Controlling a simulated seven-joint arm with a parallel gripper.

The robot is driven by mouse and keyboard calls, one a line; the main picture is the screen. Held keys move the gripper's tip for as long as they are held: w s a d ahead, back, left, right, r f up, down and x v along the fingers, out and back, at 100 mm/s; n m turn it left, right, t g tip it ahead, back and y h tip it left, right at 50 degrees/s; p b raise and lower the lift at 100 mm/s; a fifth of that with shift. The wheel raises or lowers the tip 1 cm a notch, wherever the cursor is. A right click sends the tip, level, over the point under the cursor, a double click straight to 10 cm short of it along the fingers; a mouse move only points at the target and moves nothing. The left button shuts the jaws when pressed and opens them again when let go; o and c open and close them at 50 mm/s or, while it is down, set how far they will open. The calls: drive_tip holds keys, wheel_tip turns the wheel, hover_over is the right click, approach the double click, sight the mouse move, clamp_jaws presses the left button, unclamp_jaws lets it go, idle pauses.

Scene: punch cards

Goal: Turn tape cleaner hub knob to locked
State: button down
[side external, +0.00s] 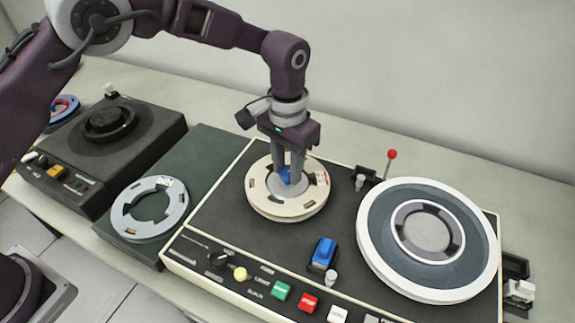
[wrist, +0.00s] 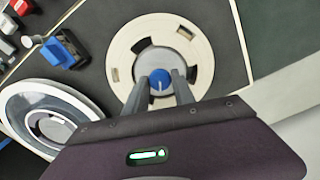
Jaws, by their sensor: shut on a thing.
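The tape cleaner (side external: 225,205) is a black-topped deck with a cream edge. A cream reel (side external: 265,207) sits on its left hub. The blue hub knob (wrist: 160,79) stands at the reel's centre, with a pale pointer line on its top. My gripper (side external: 290,177) points down over the reel and is shut on the blue knob, one finger on each side. In the wrist view, the fingers (wrist: 165,88) flank the knob and the cream reel (wrist: 192,45) surrounds them. The fingers partly hide the knob in the side view. I cannot read a locked mark.
A large white-rimmed reel (side external: 370,240) sits on the right hub. A red-tipped lever (side external: 391,155) stands behind, between the reels. A blue switch (side external: 323,252) and coloured buttons (side external: 280,291) line the front. A grey ring (side external: 130,222) and another dark deck (side external: 60,150) lie left.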

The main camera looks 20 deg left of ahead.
sight(288, 172)
drive_tip(key=shift+w+m, duration=0.1)
drive_tip(key=shift+m, duration=0.5)
drive_tip(key=shift+r+m, duration=0.1)
drive_tip(key=shift+m, duration=0.2)
drive_tip(key=c, duration=1.1)
unclamp_jaws()
drive_tip(key=shift+o, duration=0.2)
wheel_tip(288, 172, up, 7)
drive_tip(key=shift+f, duration=0.1)
